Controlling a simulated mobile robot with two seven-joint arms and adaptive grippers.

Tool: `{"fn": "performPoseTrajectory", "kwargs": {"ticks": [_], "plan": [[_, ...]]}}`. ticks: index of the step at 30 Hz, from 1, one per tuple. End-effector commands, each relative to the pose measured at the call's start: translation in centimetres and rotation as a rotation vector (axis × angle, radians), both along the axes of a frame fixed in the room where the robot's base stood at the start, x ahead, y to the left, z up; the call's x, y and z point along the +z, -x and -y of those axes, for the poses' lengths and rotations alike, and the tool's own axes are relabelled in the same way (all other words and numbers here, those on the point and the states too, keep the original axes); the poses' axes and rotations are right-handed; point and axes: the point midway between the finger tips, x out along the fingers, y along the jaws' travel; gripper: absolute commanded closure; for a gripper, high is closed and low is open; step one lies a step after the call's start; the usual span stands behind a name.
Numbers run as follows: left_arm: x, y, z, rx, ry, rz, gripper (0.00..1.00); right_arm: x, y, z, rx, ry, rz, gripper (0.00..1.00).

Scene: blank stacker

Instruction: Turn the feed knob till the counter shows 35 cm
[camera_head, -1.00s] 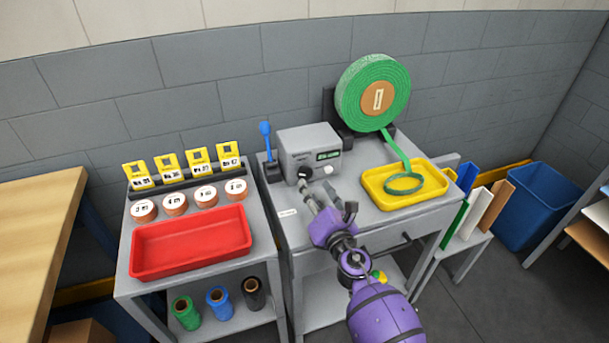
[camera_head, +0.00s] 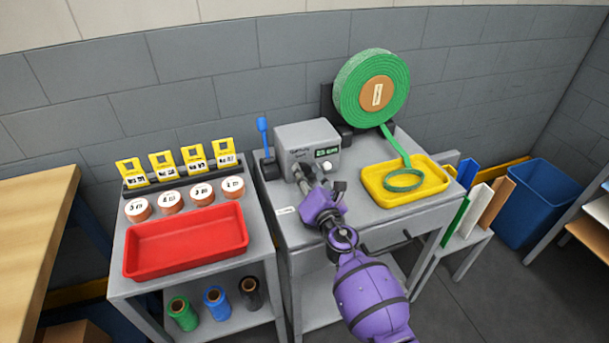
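The grey feed machine (camera_head: 306,135) stands on the grey bench. Its small counter display (camera_head: 327,152) shows green digits that look like 25 cm, though they are small and blurred. A white round button (camera_head: 327,166) sits under the display. My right gripper (camera_head: 298,173) is at the machine's front, where the dark feed knob is; its fingers hide the knob, and I cannot tell whether they are closed on it. A green strip runs from the large green roll (camera_head: 346,92) to the yellow tray (camera_head: 427,210), where it lies coiled. My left gripper is not in view.
A blue-handled lever (camera_head: 262,128) stands left of the machine. A red tray (camera_head: 187,243), several labelled discs and yellow cards occupy the left table. Spools stand on the shelf below. A blue bin (camera_head: 537,205) and upright boards are at the right.

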Motion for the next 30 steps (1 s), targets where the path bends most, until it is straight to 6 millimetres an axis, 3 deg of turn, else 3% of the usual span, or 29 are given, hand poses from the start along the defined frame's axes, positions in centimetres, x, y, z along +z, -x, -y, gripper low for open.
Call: {"fn": "performPoseTrajectory", "kwargs": {"ticks": [20, 30], "plan": [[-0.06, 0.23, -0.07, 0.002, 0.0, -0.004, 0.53, 0.37, 0.01, -0.41, 0.007, -0.019, -0.001, 0.95], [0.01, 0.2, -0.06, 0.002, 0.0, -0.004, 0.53, 0.51, -0.01, -0.44, 0.009, -0.109, -0.029, 0.95]]}}
